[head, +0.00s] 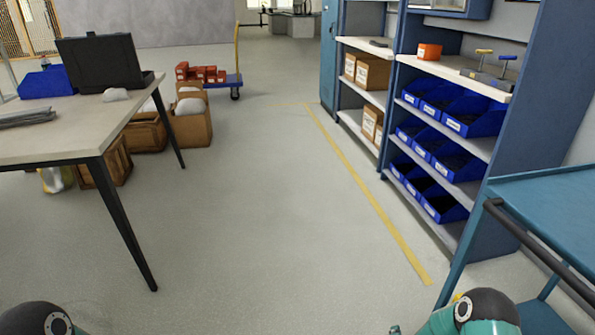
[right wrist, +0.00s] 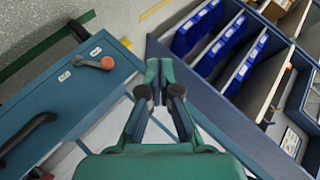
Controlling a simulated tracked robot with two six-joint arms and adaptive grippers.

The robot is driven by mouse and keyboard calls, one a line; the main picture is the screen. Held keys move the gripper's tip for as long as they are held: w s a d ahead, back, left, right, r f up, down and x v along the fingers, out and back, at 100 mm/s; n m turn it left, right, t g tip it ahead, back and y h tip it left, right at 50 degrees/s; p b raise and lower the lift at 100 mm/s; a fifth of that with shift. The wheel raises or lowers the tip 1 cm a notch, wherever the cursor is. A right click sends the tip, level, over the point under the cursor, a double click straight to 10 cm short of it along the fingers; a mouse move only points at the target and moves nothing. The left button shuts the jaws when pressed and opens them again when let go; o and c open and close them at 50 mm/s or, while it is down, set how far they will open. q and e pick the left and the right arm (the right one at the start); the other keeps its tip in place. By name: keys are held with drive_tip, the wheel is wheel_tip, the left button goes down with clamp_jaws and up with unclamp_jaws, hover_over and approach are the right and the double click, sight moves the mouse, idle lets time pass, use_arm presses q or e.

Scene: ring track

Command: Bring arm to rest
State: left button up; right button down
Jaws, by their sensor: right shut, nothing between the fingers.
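My right gripper shows in the right wrist view (right wrist: 159,75), with its green fingertips together and nothing between them. It hangs in front of the blue shelf unit's side and to the right of the blue cart. In the head view, part of my right arm is at the bottom right edge, with only a small tip of the gripper (head: 395,330) at the bottom edge. A part of my left arm shows at the bottom left corner of the head view. My left gripper is out of view.
A blue cart (head: 545,200) with a dark handle stands close on the right. Behind it is a shelf unit (head: 500,215) with blue bins (head: 472,115). A table (head: 60,135) with a black case (head: 100,62) stands left. The floor between is clear.

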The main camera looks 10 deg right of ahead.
drive_tip(key=s+a+n+g+y, duration=0.4)
drive_tip(key=s+a+n+y, duration=0.45)
drive_tip(key=a, duration=0.65)
drive_tip(key=s+a+f+n+g+y, duration=0.1)
drive_tip(key=s+a+n+g, duration=0.2)
drive_tip(key=s, duration=0.6)
drive_tip(key=s+a+n+g, duration=0.3)
drive_tip(key=s+n, duration=0.1)
drive_tip(key=s, duration=0.4)
wheel_tip(320, 180, up, 25)
drive_tip(key=p, duration=2.5)
drive_tip(key=shift+r, duration=0.15)
drive_tip(key=shift+d, duration=0.1)
